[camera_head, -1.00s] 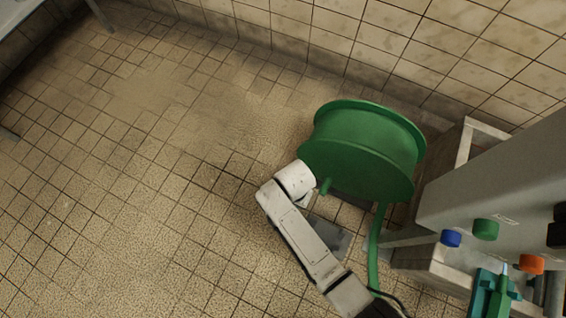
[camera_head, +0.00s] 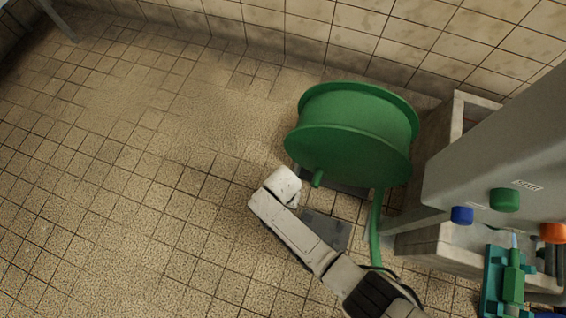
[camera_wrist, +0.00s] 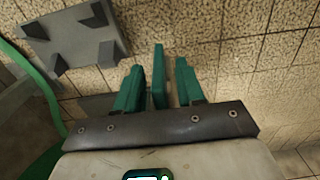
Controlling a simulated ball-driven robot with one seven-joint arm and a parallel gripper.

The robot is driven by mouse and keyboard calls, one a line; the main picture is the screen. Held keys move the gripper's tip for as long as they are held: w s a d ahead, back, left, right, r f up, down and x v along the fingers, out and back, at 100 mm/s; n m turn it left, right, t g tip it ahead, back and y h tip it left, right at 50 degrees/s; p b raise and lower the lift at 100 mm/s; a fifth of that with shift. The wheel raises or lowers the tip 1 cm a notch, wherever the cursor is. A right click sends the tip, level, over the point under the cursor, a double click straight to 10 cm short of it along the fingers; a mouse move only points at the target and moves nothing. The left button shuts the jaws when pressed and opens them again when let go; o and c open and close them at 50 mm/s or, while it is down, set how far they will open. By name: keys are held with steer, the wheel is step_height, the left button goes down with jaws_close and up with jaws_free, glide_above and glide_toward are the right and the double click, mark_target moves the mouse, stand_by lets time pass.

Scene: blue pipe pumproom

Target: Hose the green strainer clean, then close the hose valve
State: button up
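No part in view is clearly the green strainer or the hose valve. A green hose (camera_head: 376,228) hangs from the green reel (camera_head: 352,140) at centre right. A green nozzle-like piece with a pale tip (camera_head: 514,278) sits in a teal frame at lower right. In the head view my white arm reaches up from the bottom to a spot beside the reel's lower left rim; its fingers are hidden there. In the wrist view my gripper (camera_wrist: 158,85) shows several teal prongs with narrow gaps over the floor. No held object is distinguishable.
A grey cabinet (camera_head: 500,150) at right carries blue (camera_head: 462,215), green (camera_head: 505,200) and orange (camera_head: 553,233) knobs above a trough. A grey plate (camera_head: 325,232) lies on the floor below my arm; a plate with raised blocks (camera_wrist: 75,38) shows in the wrist view. Left floor is clear.

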jaws_close()
stand_by(0.3)
steer(key=shift+s+d+f+t+y+b, duration=0.15)
steer(key=shift+d+f+t+y+b, duration=0.25)
steer(key=shift+t+y+b, duration=1.3)
steer(key=shift+s+d+f+t+y+b, duration=0.1)
steer(key=shift+d+f+t+y+b, duration=0.3)
steer(key=shift+y+b, duration=2.65)
steer(key=shift+s+d+f+t+y+b, duration=0.15)
steer(key=shift+d+f+t+y+b, duration=0.6)
steer(key=shift+y, duration=2.9)
steer(key=shift+a+r+t+b, duration=0.25)
steer(key=shift+a+b, duration=0.1)
